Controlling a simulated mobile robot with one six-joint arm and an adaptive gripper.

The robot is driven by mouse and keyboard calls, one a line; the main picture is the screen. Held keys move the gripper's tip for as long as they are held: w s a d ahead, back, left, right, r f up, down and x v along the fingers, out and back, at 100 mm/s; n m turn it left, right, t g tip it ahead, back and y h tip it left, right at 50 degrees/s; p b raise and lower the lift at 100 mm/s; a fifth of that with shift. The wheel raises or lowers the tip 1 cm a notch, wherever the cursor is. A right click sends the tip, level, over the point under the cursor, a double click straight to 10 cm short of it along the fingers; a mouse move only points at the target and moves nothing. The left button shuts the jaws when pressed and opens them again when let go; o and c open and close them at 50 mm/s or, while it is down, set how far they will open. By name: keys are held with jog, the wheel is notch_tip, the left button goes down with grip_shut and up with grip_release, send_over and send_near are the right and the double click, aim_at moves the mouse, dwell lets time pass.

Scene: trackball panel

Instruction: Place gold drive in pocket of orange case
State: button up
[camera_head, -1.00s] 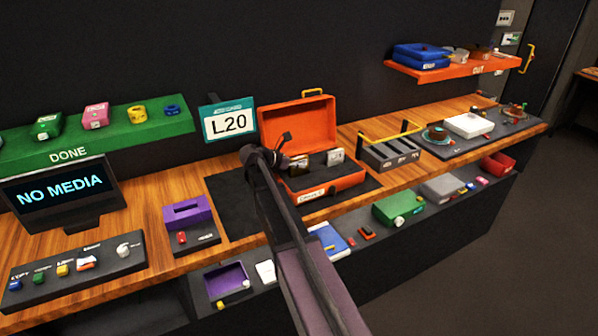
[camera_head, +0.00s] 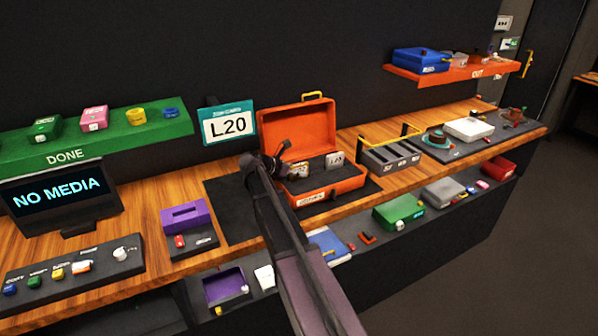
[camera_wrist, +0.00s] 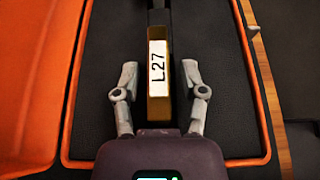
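The orange case (camera_head: 336,186) stands open on a dark mat on the bench, its lid raised behind. Its dark insert (camera_wrist: 220,110) fills the wrist view. The gold drive (camera_wrist: 158,105), labelled L27, stands in the insert in line with a dark slot; how deep it sits is hard to tell. It also shows in the case in the head view (camera_head: 298,171). My gripper (camera_wrist: 160,78) is over the case with its fingers on either side of the drive. A gap shows between each finger and the drive, so it is open.
Another white-labelled item (camera_head: 335,159) sits in the case at the right. A grey slotted rack (camera_head: 390,157) with a yellow handle stands right of the case. A purple box (camera_head: 186,214) and a screen (camera_head: 60,198) are to the left.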

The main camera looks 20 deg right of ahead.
jog(key=shift+r, duration=0.1)
jog(key=shift+r, duration=0.15)
jog(key=p+v, duration=0.5)
jog(key=v, duration=0.7)
jog(key=shift+s, duration=0.15)
dwell(0.5)
jog(key=s+a+f+m+y, duration=0.1)
jog(key=s+f+m+y, duration=0.1)
jog(key=s+m, duration=0.1)
jog(key=s+a+f+m+y, duration=0.1)
jog(key=s+f+m+y, duration=0.1)
jog(key=s, duration=0.4)
jog(key=s+a+f+m+y, duration=0.2)
jog(key=s+f+m, duration=0.1)
jog(key=s+f, duration=0.1)
jog(key=shift+s+m, duration=0.2)
jog(key=shift+m, duration=0.2)
jog(key=s+a+f+m+y, duration=0.2)
jog(key=s+a+m+y, duration=0.4)
jog(key=s, duration=0.6)
jog(key=a+m, duration=0.2)
jog(key=m, duration=0.1)
jog(key=shift+f+m+y, duration=0.3)
jog(key=shift+f+y, duration=0.1)
